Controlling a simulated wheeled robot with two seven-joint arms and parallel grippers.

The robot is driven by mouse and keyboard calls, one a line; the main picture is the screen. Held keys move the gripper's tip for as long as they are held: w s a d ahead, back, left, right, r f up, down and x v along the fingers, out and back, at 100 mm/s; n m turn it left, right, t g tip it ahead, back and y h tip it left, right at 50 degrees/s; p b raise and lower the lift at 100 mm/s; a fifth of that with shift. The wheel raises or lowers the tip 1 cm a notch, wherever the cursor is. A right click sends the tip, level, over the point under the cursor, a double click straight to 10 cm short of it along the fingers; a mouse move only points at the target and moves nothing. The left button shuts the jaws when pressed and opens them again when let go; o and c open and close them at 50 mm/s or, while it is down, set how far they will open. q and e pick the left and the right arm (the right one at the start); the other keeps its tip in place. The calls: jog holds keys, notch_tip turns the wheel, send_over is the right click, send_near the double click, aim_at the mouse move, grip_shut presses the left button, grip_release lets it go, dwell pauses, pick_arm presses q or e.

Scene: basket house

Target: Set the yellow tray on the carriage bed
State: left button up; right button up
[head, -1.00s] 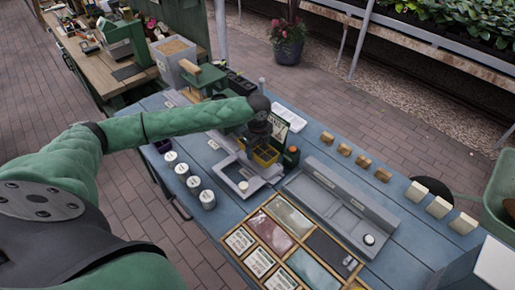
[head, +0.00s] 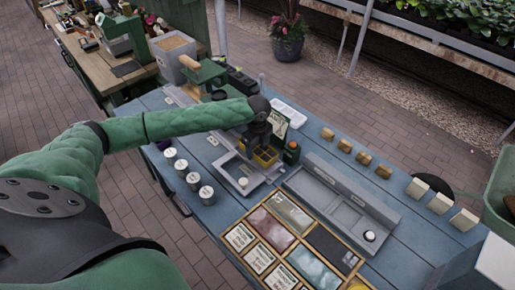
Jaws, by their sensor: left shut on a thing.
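The yellow tray (head: 265,158) is a small compartmented tray near the middle of the blue table. My left gripper (head: 262,146) reaches over it from above and is shut on it. The gripper hides part of the tray. The tray is at the back right part of a light grey frame-like fixture (head: 228,170), which has a white round knob (head: 243,182) at its front. I cannot tell whether the tray touches the fixture. My right gripper does not show.
White-lidded canisters (head: 194,181) stand left of the fixture. A long grey rail unit (head: 335,200) lies to its right. A wooden-framed card board (head: 285,240) is in front. A green press (head: 205,75) and a sign (head: 280,124) stand behind. Wooden and cream blocks line the right side.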

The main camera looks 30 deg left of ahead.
pick_arm(q)
jog(key=shift+f, duration=0.3)
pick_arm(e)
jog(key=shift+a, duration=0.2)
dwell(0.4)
pick_arm(q)
jog(key=shift+f, duration=0.35)
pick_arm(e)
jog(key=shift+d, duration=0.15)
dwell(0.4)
pick_arm(q)
jog(key=o, duration=1.2)
jog(key=shift+o, duration=1.3)
